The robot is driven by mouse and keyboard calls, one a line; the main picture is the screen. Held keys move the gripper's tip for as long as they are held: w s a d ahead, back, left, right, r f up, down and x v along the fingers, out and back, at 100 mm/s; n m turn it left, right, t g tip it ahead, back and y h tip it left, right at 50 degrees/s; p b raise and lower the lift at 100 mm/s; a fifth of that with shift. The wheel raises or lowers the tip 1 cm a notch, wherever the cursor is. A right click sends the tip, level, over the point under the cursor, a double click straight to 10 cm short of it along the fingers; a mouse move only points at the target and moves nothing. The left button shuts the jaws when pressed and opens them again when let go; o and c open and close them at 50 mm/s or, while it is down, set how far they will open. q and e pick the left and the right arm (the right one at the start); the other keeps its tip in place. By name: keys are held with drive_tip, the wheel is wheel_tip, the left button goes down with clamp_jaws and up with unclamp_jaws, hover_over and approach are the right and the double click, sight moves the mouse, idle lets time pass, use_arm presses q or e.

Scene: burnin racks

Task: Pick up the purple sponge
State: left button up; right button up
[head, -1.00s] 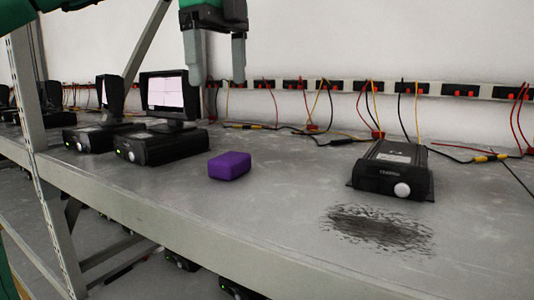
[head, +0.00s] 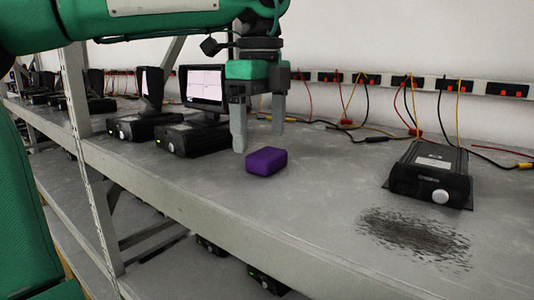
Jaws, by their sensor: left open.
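My right gripper is out of view.
Black units with small monitors (head: 203,88) stand left of the sponge. A black box with a white knob (head: 430,174) stands to the right, behind a dark smudge (head: 415,235). Cables run along the back. A rack post (head: 85,150) rises at the left.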

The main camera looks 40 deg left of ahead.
sight(262, 151)
use_arm(q)
wheel_tip(262, 151, down, 3)
drive_tip(key=shift+w+p, duration=0.1)
drive_tip(key=shift+p, duration=0.5)
drive_tip(key=shift+a+f, duration=0.1)
drive_tip(key=shift+f, duration=0.15)
drive_tip(key=shift+c, duration=0.9)
drive_tip(key=c, duration=0.9)
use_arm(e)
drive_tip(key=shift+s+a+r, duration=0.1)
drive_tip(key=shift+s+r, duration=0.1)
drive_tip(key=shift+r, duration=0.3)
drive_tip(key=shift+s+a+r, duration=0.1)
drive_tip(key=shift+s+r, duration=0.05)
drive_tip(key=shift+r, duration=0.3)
use_arm(q)
drive_tip(key=shift+r, duration=0.2)
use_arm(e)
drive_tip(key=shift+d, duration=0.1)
